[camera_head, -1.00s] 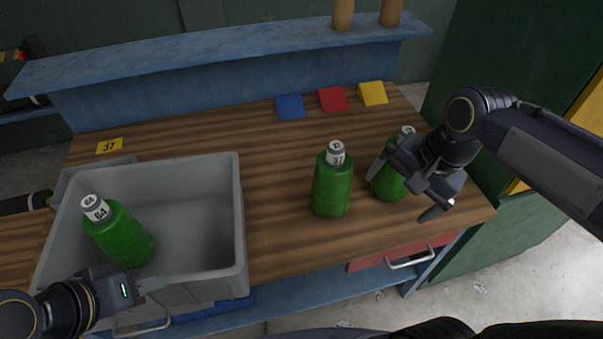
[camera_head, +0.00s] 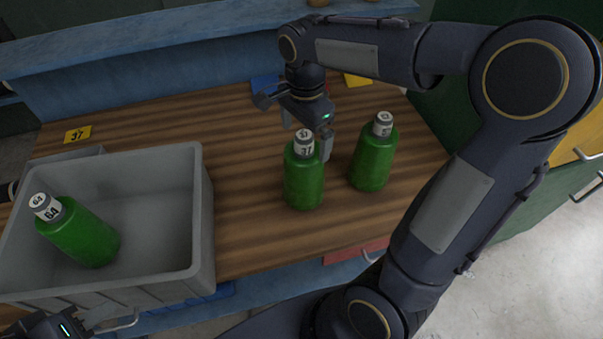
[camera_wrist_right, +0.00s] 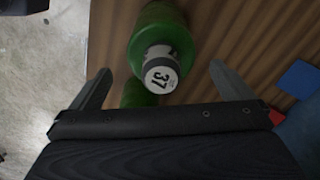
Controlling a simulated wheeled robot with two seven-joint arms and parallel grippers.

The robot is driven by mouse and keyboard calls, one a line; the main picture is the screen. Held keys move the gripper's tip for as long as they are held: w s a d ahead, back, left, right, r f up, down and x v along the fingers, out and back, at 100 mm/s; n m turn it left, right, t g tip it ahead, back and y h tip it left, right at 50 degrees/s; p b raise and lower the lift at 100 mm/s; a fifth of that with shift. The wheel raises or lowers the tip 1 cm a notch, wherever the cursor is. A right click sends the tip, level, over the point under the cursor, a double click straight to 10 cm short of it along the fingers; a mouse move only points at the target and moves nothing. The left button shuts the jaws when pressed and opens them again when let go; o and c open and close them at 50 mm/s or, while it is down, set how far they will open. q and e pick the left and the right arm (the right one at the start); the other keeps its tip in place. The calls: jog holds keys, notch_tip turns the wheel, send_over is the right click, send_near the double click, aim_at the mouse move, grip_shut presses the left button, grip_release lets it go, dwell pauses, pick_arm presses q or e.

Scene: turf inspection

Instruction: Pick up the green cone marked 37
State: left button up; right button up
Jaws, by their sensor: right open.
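The thing marked 37 is a green bottle (camera_head: 304,183) with a white labelled neck, not a cone. It stands upright on the wooden bench; in the right wrist view its green body (camera_wrist_right: 158,20) and 37 cap lie between the fingers. My right gripper (camera_head: 296,122) is open, just behind and above this bottle's neck, holding nothing. A second green bottle (camera_head: 373,162) stands to its right, its number not readable. A third, marked 64 (camera_head: 80,235), leans in the grey crate. My left gripper (camera_head: 98,318) is partly cut off at the lower left edge; its jaws are unclear.
The grey crate (camera_head: 205,225) fills the left of the bench (camera_head: 245,150). A yellow 37 tag (camera_head: 78,134) lies behind it. Blue (camera_head: 265,84) and yellow (camera_head: 358,80) blocks lie near the raised blue shelf (camera_head: 180,62). My right arm crosses the right side.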

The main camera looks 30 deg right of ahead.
aim_at(304, 149)
notch_tip(304, 149, down, 5)
jog(key=shift+w+f, duration=0.1)
jog(key=c, duration=1.9)
